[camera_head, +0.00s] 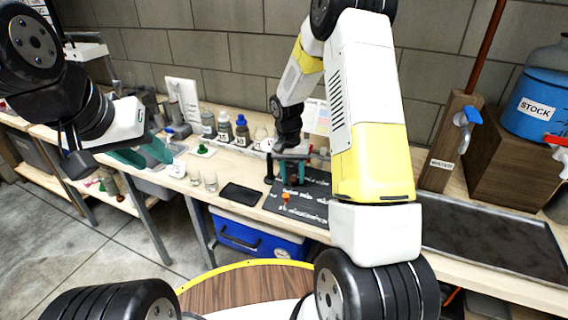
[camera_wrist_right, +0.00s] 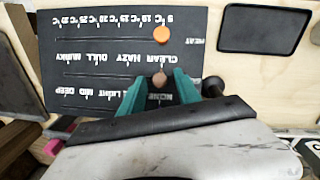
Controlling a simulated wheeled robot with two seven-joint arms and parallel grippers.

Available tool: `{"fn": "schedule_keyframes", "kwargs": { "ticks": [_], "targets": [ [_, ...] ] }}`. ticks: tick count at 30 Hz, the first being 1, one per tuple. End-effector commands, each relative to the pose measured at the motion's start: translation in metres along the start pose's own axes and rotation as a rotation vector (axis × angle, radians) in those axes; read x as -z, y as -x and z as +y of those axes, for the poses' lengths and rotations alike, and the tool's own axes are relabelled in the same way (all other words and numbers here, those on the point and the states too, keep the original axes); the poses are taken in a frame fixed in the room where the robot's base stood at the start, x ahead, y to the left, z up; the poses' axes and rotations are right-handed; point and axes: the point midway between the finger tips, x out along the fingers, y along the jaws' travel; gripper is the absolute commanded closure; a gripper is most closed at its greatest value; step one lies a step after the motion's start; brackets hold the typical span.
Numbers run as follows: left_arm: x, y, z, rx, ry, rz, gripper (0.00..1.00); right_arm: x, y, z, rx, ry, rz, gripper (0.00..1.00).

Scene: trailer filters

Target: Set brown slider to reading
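The dark slider board (camera_head: 312,208) lies on the bench and fills much of the right wrist view (camera_wrist_right: 100,45), its labels upside down. The brown slider knob (camera_wrist_right: 159,78) sits toward the right end of the middle track, near the CLEAR label. My right gripper (camera_wrist_right: 158,90) has its teal fingers apart, one on each side of the brown knob; I cannot tell whether they touch it. An orange knob (camera_wrist_right: 161,35) sits on the track beyond, near the 5°C end. The lowest track is partly hidden by my gripper. My left gripper (camera_head: 142,154) hangs empty over the bench, fingers apart.
A black tablet-like pad (camera_head: 241,194) lies left of the board. Small glasses (camera_head: 203,181) and several labelled bottles (camera_head: 225,128) stand farther left. A dark tray (camera_head: 490,235), a wooden post (camera_head: 449,145) and a blue STOCK container (camera_head: 535,100) are on the right.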

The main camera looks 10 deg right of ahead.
Motion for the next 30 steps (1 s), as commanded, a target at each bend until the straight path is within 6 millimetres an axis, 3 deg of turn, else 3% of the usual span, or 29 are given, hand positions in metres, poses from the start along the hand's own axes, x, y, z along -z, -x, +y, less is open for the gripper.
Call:
{"fn": "schedule_keyframes", "kwargs": {
  "ticks": [7,13,14,30],
  "targets": [
    [0.0000,0.0000,0.0000,0.000,0.000,0.000,0.64,-0.0001,-0.0014,0.0000,0.000,0.000,0.000,0.61],
    [0.0000,0.0000,0.0000,0.000,0.000,0.000,0.64,-0.0001,-0.0011,-0.0001,0.000,0.000,0.000,0.98],
    [0.0000,0.0000,0.0000,0.000,0.000,0.000,0.64,-0.0001,-0.0011,-0.0001,0.000,0.000,0.000,1.00],
    [0.0000,0.0000,0.0000,0.000,0.000,0.000,0.64,0.0000,-0.0007,-0.0002,0.001,0.000,0.001,1.00]
  ]
}}
